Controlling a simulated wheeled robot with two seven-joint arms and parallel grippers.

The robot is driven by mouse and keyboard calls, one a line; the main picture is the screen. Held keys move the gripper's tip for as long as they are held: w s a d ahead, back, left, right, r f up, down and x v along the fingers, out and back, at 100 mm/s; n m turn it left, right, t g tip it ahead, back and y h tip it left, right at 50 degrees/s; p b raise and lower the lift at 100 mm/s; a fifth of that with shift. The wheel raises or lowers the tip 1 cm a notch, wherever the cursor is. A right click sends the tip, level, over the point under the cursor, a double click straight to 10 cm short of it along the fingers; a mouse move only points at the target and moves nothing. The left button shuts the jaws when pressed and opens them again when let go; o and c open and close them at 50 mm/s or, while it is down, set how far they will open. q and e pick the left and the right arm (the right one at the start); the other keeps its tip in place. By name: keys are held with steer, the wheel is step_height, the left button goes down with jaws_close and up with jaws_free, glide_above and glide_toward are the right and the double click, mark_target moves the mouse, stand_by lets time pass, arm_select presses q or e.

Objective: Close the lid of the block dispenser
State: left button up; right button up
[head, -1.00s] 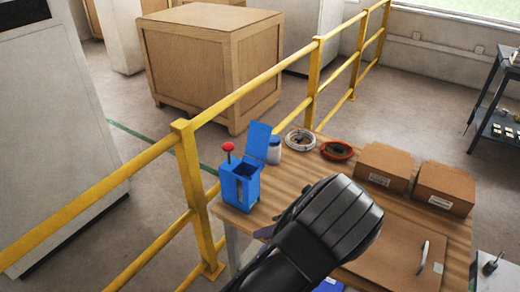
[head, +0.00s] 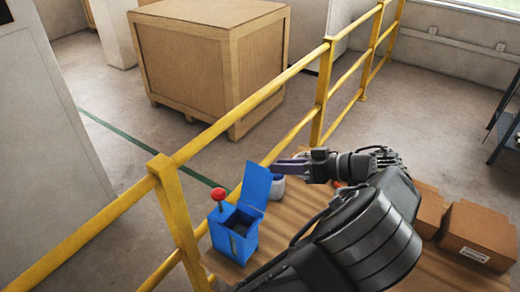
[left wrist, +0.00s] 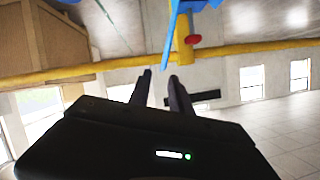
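The blue block dispenser (head: 232,240) stands on the near left of the wooden table, with a red knob (head: 218,195) on top. Its blue lid (head: 256,186) stands upright, and the box top is open. In the left wrist view the lid (left wrist: 172,32) hangs at the top, beside the red knob (left wrist: 193,40). My left gripper (head: 281,166) is at the height of the lid's upper part, just right of it; contact cannot be told. My right gripper is not in view.
Cardboard boxes (head: 478,236) sit at the table's right. A yellow railing (head: 166,185) runs along the table's far left side. A wooden crate (head: 210,65) stands beyond it.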

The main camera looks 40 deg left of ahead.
mark_target(258, 166)
arm_select(q)
steer(key=p+x, duration=0.2)
steer(key=x, duration=0.4)
steer(key=shift+s+a+r, duration=0.1)
steer(key=shift+s+a, duration=0.15)
steer(key=shift+a+f, duration=0.3)
steer(key=shift+a, duration=0.2)
steer(key=shift+c, duration=0.2)
jaws_close()
stand_by(1.0)
